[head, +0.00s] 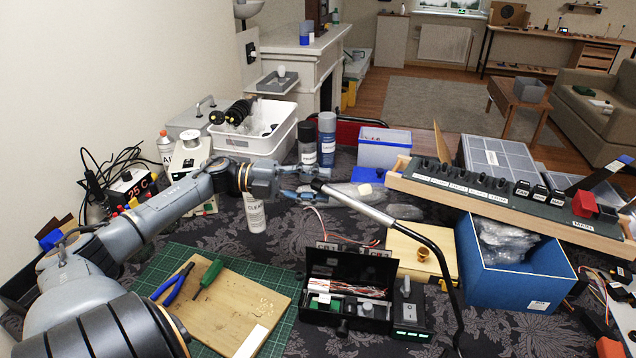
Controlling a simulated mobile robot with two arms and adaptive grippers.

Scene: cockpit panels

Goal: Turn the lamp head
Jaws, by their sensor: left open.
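The lamp has a thin dark bent arm (447,275) that rises from the bottom edge right of centre. It bends left into a slim silver lamp head (357,204) with a dark rounded tip. My left gripper (316,183) reaches in from the left above the table, fingers pointing right. It is open, with one finger above and one below the level of the lamp head's tip. The tip lies at or between the fingertips; I cannot tell whether they touch. My right gripper is not in view.
A black open box (348,290) with wires sits below the lamp head. A long switch panel (500,190) and a blue bin (512,285) fill the right. A green cutting mat (183,262) lies in front.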

